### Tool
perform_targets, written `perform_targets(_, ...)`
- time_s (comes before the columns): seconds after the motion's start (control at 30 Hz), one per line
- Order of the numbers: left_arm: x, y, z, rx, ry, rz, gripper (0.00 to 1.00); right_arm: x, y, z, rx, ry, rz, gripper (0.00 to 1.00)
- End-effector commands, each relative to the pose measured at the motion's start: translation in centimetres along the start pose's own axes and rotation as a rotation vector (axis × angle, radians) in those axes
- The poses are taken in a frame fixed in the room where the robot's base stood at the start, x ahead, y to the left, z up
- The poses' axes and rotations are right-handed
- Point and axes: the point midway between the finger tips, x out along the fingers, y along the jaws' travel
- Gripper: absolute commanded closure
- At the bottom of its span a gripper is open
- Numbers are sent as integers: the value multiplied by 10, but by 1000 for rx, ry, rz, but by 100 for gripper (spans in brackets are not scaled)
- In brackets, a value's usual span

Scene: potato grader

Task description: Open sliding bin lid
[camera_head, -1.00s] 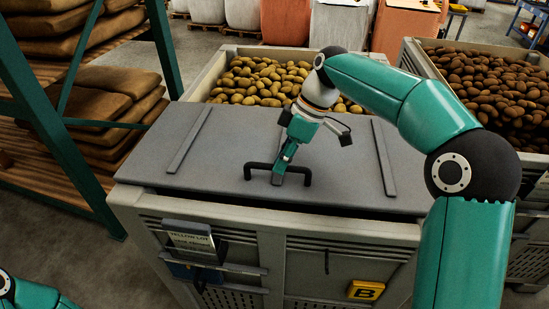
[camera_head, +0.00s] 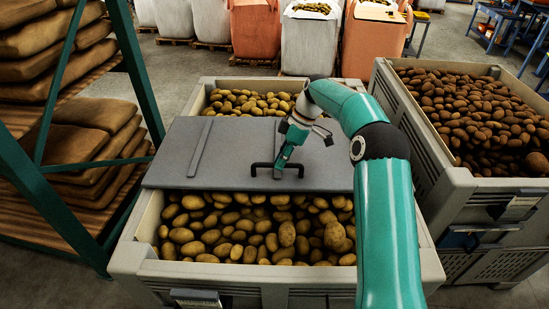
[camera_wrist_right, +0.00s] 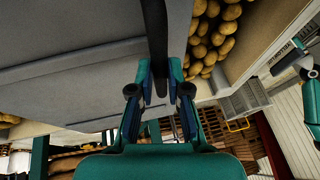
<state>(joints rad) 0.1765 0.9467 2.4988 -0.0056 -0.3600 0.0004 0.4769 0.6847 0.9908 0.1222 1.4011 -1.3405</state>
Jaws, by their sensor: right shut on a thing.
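The grey sliding lid (camera_head: 240,150) lies across the middle of the bin (camera_head: 130,250), with potatoes (camera_head: 255,230) showing in front of it and more behind it. A black bar handle (camera_head: 262,166) stands on the lid near its front edge. My right gripper (camera_head: 280,168) is shut on the handle. In the right wrist view the handle (camera_wrist_right: 156,45) runs between the fingers of the right gripper (camera_wrist_right: 157,95). My left gripper is not in view.
A second bin (camera_head: 440,180) full of darker potatoes stands close on the right. A green rack (camera_head: 140,70) with stacked brown sacks (camera_head: 95,150) stands on the left. Large bulk bags (camera_head: 255,30) stand behind on pallets.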

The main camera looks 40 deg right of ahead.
Motion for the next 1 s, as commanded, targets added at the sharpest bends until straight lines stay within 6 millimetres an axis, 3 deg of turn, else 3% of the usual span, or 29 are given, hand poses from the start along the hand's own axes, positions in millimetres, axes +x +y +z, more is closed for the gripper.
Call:
perform_targets(0.2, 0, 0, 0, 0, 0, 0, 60, 0, 1, -2, -6, -7, 5, 100)
perform_targets(0.23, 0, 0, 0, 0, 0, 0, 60, 0, 1, -2, -6, -7, 4, 82)
perform_targets(0.4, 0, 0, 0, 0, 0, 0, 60, 1, 0, -3, -7, -7, 1, 59)
perform_targets(0.77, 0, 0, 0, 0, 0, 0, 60, -2, 0, -4, -8, -6, -1, 59)
perform_targets(1.0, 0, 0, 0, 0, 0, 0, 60, -33, 2, -5, -8, -6, 2, 59)
